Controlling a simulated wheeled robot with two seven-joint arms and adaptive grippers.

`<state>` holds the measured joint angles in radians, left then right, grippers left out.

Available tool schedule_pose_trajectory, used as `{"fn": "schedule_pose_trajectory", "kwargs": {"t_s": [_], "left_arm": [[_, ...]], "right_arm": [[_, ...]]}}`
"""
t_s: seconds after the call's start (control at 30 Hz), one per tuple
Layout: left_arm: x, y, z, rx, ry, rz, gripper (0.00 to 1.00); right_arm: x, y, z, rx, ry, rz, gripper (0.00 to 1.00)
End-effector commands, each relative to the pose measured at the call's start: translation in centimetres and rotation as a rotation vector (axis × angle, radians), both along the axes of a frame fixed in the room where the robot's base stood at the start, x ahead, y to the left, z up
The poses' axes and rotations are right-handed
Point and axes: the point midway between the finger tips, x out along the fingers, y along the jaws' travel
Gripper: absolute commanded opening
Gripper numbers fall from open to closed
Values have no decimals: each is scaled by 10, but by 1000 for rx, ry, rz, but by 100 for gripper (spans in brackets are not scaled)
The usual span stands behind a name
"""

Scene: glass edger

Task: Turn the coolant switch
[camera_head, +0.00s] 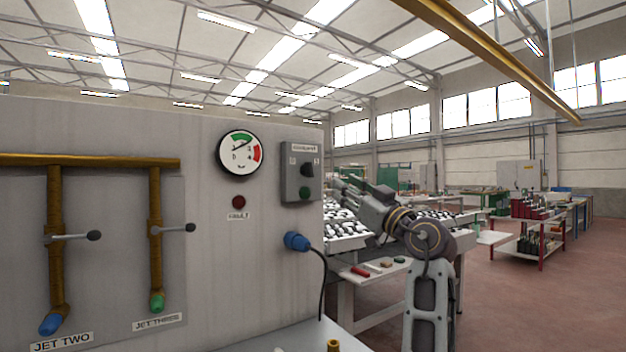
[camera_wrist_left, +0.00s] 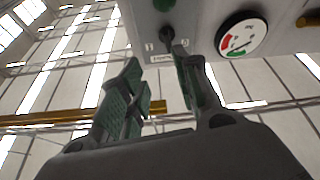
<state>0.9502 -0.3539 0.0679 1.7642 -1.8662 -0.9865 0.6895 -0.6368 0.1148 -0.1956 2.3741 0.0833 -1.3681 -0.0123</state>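The coolant switch is a dark knob (camera_head: 307,171) on a grey box (camera_head: 290,180) fixed near the right edge of the grey panel. A green round lamp or button (camera_head: 304,193) sits below it. My left gripper (camera_head: 340,187) is just right of the box in the head view, its fingers pointing toward it. In the left wrist view, the gripper (camera_wrist_left: 155,60) is open with empty space between its fingers. The knob (camera_wrist_left: 167,34) shows there just beyond the fingertips, close to the right finger; I cannot tell whether they touch. My right gripper is not in view.
A round gauge (camera_head: 240,154) and a dark red lamp (camera_head: 238,202) are left of the box. A blue plug (camera_head: 297,241) with a black cable juts out below it. Pipes with lever valves (camera_head: 155,230) are at the left. A work table (camera_head: 345,290) stands behind my arm.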

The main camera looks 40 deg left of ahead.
Motion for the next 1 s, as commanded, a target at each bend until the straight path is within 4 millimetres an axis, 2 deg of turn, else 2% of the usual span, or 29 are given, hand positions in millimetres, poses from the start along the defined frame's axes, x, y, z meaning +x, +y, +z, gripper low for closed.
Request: {"fn": "schedule_pose_trajectory", "kwargs": {"t_s": [0.17, 0.63, 1.0], "left_arm": [[-10, 0, -4, -5, -7, 40, 32], [-10, 2, -2, -4, -6, 41, 32], [-6, 20, 7, -4, -6, 41, 32]], "right_arm": [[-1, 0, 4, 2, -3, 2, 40], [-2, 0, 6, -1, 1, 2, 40], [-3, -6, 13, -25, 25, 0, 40]]}}
